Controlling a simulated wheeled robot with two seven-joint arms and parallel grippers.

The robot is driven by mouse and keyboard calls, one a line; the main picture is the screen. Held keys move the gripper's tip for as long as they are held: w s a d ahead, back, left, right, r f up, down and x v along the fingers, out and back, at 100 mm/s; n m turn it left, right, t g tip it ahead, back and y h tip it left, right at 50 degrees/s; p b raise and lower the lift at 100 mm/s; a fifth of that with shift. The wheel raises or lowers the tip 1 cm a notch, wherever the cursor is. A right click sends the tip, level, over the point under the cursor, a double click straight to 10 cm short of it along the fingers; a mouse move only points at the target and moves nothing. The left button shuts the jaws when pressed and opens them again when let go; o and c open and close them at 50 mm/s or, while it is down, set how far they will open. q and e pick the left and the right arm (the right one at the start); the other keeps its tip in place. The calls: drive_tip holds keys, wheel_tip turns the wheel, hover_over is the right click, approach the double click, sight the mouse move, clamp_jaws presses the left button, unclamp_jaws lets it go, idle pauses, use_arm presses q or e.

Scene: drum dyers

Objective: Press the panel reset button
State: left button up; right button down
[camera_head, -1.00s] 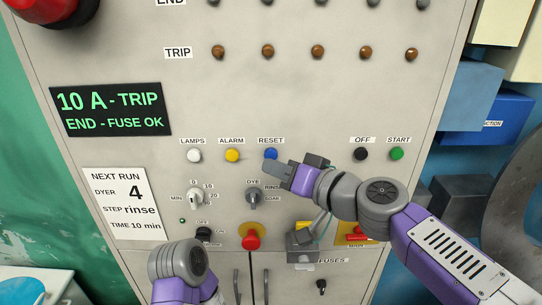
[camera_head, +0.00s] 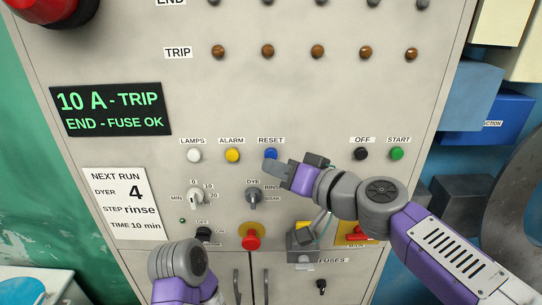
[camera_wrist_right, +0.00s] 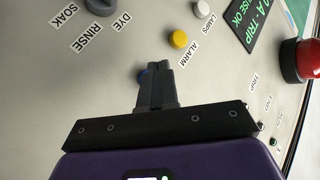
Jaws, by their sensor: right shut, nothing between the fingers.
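The blue reset button (camera_head: 271,154) is on the grey control panel (camera_head: 330,110), under the RESET label, in the head view. My right gripper (camera_head: 268,166) is shut and empty, with its fingertips at the lower edge of the button. In the right wrist view the shut fingers (camera_wrist_right: 158,66) cover most of the blue button (camera_wrist_right: 143,74), and only a small part shows beside them. I cannot tell whether the tips touch it.
The yellow alarm button (camera_head: 232,155) and white lamps button (camera_head: 194,155) are left of reset. The black off button (camera_head: 361,154) and green start button (camera_head: 397,153) are right. The dye knob (camera_head: 254,197) is below. A display (camera_head: 112,110) reads "10 A - TRIP, END - FUSE OK".

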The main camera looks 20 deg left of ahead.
drive_tip(key=shift+w+a, duration=0.15)
drive_tip(key=shift+w, duration=0.25)
drive_tip(key=shift+w, duration=0.45)
idle(0.6)
drive_tip(key=shift+s, duration=0.15)
drive_tip(key=shift+s+b, duration=0.5)
drive_tip(key=shift+s, duration=0.2)
drive_tip(key=shift+s+d+b, duration=0.25)
drive_tip(key=shift+s+d, duration=0.05)
drive_tip(key=shift+s, duration=0.5)
drive_tip(key=shift+s+d+b, duration=0.2)
drive_tip(key=shift+s+d, duration=0.05)
drive_tip(key=shift+s, duration=0.55)
drive_tip(key=shift+s+d+b, duration=0.25)
drive_tip(key=shift+s+d, duration=0.05)
drive_tip(key=shift+s, duration=0.5)
